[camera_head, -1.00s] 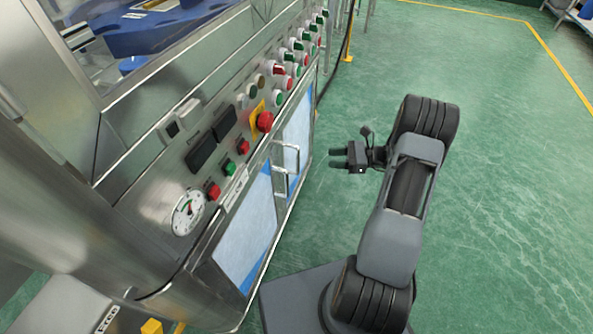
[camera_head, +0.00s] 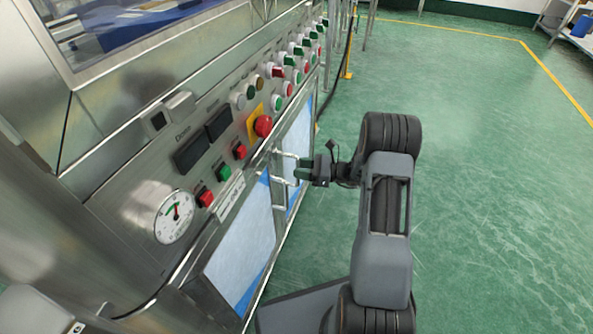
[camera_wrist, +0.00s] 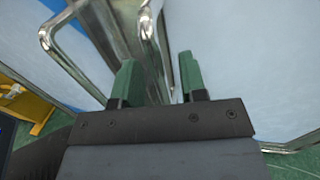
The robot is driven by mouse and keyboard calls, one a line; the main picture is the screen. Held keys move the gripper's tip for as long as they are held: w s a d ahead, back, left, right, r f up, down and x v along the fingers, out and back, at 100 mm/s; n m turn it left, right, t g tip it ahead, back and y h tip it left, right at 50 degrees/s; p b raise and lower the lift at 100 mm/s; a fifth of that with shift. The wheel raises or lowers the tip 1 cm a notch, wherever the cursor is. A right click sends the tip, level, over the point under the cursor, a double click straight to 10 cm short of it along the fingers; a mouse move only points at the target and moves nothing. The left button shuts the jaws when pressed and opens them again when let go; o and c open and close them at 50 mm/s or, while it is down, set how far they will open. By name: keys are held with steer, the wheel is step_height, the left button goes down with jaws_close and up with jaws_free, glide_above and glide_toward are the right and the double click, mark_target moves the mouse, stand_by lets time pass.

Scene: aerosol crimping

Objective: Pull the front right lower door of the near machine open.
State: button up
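The near machine (camera_head: 130,205) fills the left of the head view. Its front has two lower doors with pale panels: the nearer one (camera_head: 243,243) and the farther, front right one (camera_head: 298,135). A bar handle stands out on each, close together: the farther door's handle (camera_head: 287,154) and the nearer door's (camera_head: 280,208). My gripper (camera_head: 301,170) is at these handles. In the wrist view its green fingers (camera_wrist: 160,82) are apart, and one bar handle (camera_wrist: 149,30) appears between them; contact cannot be told. The other handle (camera_wrist: 62,50) is to the left. Both doors look shut.
Above the doors are a gauge (camera_head: 174,217), a red emergency button (camera_head: 263,126) and rows of coloured buttons. A yellow object (camera_wrist: 35,107) shows at the wrist view's left edge. Green floor (camera_head: 480,180) lies open to the right.

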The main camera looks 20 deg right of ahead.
steer(key=shift+w+a, duration=0.25)
steer(key=shift+a, duration=0.3)
jaws_close()
steer(key=shift+r, duration=0.1)
